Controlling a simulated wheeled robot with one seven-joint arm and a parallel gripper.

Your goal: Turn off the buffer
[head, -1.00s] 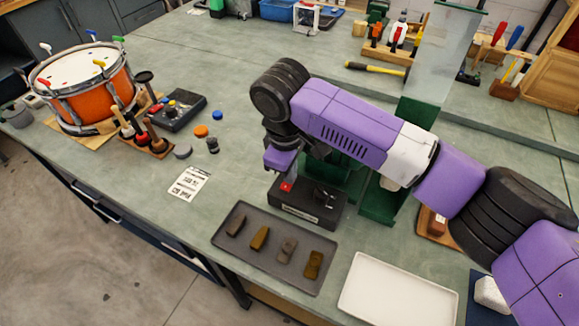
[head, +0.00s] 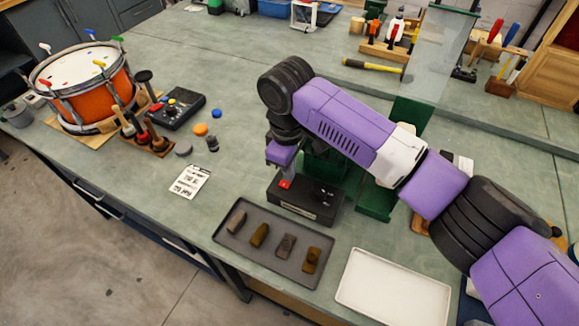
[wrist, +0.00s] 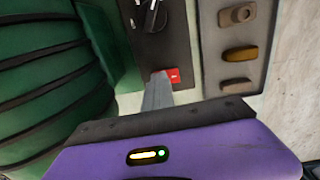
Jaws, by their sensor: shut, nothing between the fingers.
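The buffer's black control box (head: 310,207) sits on the bench in front of the green buffer body (head: 378,198), which my arm partly hides. A red switch (head: 285,184) is at the box's left end, with dark knobs further right. In the wrist view, the red switch (wrist: 173,76) lies right at the fingertips, and a knob (wrist: 152,18) is beyond it. My gripper (head: 287,176) points down at the switch with its fingers together and empty; the fingers also show in the wrist view (wrist: 158,80). I cannot tell whether they press the switch or just hover.
A dark tray (head: 232,244) with several compound bars lies in front of the box. A white tray (head: 395,290) is to its right. A printed card (head: 190,181) lies to the left. A clear shield (head: 440,55) and an orange drum (head: 105,98) stand further off.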

